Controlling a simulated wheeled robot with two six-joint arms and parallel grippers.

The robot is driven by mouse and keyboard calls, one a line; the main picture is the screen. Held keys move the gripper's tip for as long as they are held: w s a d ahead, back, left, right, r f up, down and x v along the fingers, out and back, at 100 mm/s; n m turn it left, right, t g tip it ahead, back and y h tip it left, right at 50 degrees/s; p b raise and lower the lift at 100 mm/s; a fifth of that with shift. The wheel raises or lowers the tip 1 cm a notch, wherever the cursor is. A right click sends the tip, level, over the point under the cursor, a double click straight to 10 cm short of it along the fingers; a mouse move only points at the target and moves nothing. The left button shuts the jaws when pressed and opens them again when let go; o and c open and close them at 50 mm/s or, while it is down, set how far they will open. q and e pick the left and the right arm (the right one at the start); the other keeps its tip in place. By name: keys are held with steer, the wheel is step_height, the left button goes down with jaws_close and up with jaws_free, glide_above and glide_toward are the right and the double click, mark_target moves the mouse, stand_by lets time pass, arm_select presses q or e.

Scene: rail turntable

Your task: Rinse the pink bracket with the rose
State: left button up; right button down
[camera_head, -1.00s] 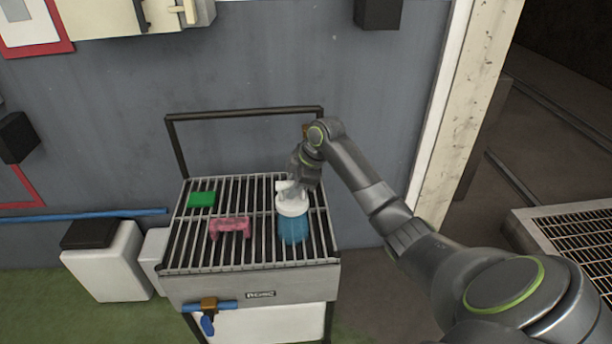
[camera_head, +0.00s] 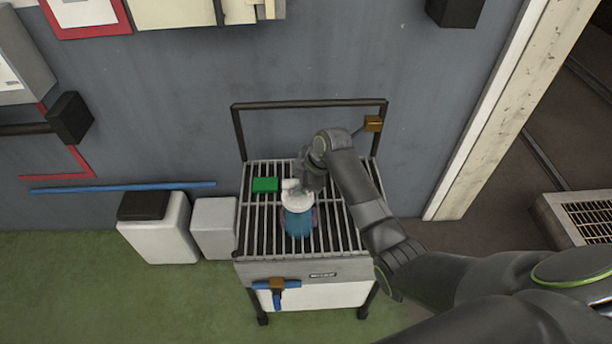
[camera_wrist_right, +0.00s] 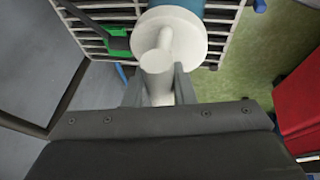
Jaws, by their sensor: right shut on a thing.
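My right gripper (camera_head: 310,178) is shut on the white rose (camera_head: 297,201) above the slatted sink top (camera_head: 342,230). In the right wrist view, the gripper's fingers (camera_wrist_right: 158,88) clasp the rose's white stem, with its round disc (camera_wrist_right: 195,38) beyond. A blue column, apparently water, extends down from the disc towards the slats. The pink bracket (camera_head: 315,214) is mostly hidden behind the blue column; only small pink edges show beside it. The rose appears over the bracket; I cannot tell the gap. My left gripper is not in view.
A green block (camera_head: 265,184) lies on the slats at the back left. A dark rail (camera_head: 310,103) stands behind the sink top. A blue-handled valve (camera_head: 276,290) is at the front. White containers (camera_head: 165,240) stand to the left.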

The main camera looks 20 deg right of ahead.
steer(key=shift+d, duration=0.1)
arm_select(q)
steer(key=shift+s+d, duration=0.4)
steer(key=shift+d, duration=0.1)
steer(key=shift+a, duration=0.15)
arm_select(e)
steer(key=shift+s+d+r, duration=0.1)
steer(key=shift+s+d, duration=0.05)
steer(key=shift+d, duration=0.25)
steer(key=shift+s+d+p, duration=0.15)
steer(key=shift+d+p, duration=0.15)
steer(key=shift+d, duration=0.2)
steer(key=shift+s+d+p, duration=0.15)
steer(key=shift+d+p, duration=0.15)
steer(key=shift+d, duration=0.2)
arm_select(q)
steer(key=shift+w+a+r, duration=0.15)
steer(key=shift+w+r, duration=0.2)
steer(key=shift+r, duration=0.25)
arm_select(e)
steer(key=shift+a, duration=0.15)
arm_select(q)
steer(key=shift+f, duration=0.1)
arm_select(e)
steer(key=shift+w+a, duration=0.25)
steer(key=shift+a, duration=0.45)
steer(key=shift+w+a, duration=0.2)
steer(key=shift+a, duration=0.45)
steer(key=shift+a, duration=0.2)
